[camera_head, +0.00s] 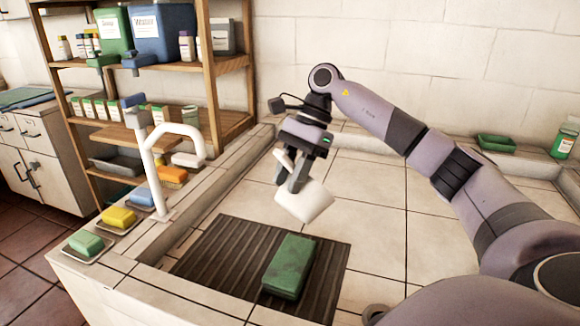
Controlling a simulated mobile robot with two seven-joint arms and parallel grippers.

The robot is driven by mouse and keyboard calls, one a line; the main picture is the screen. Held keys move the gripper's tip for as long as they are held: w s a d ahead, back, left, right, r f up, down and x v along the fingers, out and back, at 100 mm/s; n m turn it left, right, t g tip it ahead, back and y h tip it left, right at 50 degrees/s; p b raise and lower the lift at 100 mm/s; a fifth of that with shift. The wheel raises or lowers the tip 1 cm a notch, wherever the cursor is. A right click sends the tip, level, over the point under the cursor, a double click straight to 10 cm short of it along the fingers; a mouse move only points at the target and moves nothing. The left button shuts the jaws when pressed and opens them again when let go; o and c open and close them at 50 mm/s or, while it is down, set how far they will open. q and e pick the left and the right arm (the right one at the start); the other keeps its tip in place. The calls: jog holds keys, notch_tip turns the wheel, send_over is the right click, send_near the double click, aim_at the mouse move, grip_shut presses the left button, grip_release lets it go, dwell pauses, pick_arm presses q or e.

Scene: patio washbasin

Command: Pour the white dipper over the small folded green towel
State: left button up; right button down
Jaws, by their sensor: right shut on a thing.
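The small folded green towel (289,266) lies on a dark slatted mat (222,262) in the tiled basin. My right gripper (291,181) is shut on the white dipper (306,203) and holds it in the air, above and behind the towel. The dipper looks tilted; its inside is hidden, and no water shows coming out. My left gripper is out of view.
A white tap (160,165) rises from the basin's left ledge, near green, yellow and blue soap bars (119,217). A wooden shelf (217,72) with containers stands behind. The basin floor right of the mat is clear.

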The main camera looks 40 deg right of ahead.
aim_at(289, 159)
jog(key=r+h+p, duration=0.2)
jog(key=h+p, duration=0.1)
jog(key=shift+f+h+p, duration=0.1)
jog(key=shift+h+p, duration=0.2)
jog(key=shift+h, duration=0.2)
jog(key=shift+r+h+p, duration=0.55)
jog(key=shift+h+p, duration=0.05)
jog(key=shift+p, duration=0.4)
jog(key=shift+a+r+h, duration=0.1)
jog(key=shift+r+h, duration=0.05)
jog(key=shift+h, duration=0.45)
jog(key=shift+r+h, duration=0.15)
jog(key=shift+h, duration=0.65)
jog(key=shift+r+h, duration=0.3)
jog(key=shift+h, duration=0.4)
jog(key=shift+r+h, duration=0.25)
jog(key=shift+h, duration=0.45)
